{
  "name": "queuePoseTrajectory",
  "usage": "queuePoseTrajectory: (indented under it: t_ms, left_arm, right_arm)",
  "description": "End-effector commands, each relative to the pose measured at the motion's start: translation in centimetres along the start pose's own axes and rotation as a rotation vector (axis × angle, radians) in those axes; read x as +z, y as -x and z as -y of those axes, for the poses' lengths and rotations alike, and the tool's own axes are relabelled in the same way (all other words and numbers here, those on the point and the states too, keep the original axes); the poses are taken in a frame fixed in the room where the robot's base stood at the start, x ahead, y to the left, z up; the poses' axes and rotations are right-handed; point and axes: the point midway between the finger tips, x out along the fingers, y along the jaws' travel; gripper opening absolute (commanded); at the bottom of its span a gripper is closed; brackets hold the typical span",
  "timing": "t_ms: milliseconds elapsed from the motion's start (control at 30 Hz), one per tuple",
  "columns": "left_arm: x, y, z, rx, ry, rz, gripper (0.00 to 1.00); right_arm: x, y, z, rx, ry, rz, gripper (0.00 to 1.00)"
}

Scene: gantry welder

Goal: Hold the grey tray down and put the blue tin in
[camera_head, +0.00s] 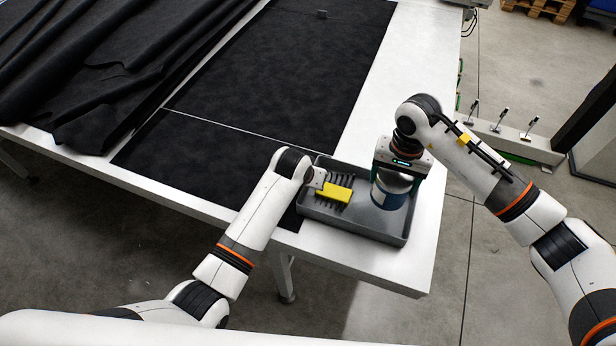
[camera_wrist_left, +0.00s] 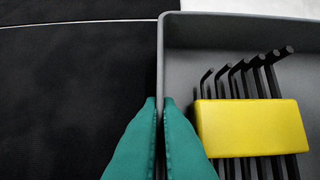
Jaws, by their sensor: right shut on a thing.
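The grey tray (camera_head: 352,230) lies at the near right corner of the white table; its left wall also shows in the left wrist view (camera_wrist_left: 163,60). My left gripper (camera_wrist_left: 161,105) has its green fingers on both sides of that wall, pinching it; in the head view my left arm hides the fingers. The blue tin (camera_head: 388,196), with a pale upper part, is upright at the right part of the tray. My right gripper (camera_head: 398,172) is shut on it from above and hides its top. I cannot tell whether the tin's base touches the tray floor.
A yellow holder with black hex keys (camera_head: 334,193) lies in the left part of the tray, just beside my left gripper. Black fabric (camera_head: 280,75) covers the table behind and left. The white table's edge (camera_head: 425,235) is close on the right.

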Motion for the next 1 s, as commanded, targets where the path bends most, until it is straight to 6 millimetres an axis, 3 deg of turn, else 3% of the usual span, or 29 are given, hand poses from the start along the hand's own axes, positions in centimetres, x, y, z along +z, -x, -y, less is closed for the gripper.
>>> queuePoseTrajectory:
  t_ms: [367, 1000]
  left_arm:
    - [-0.1, 0.0, 0.0, 0.000, 0.001, -0.002, 0.00]
    - [-0.1, 0.0, 0.0, 0.000, 0.001, -0.002, 0.00]
  right_arm:
    - [0.0, 0.0, 0.0, 0.001, 0.000, 0.001, 0.39]
    - [0.1, -1.8, 0.0, 0.001, 0.000, 0.001, 0.39]
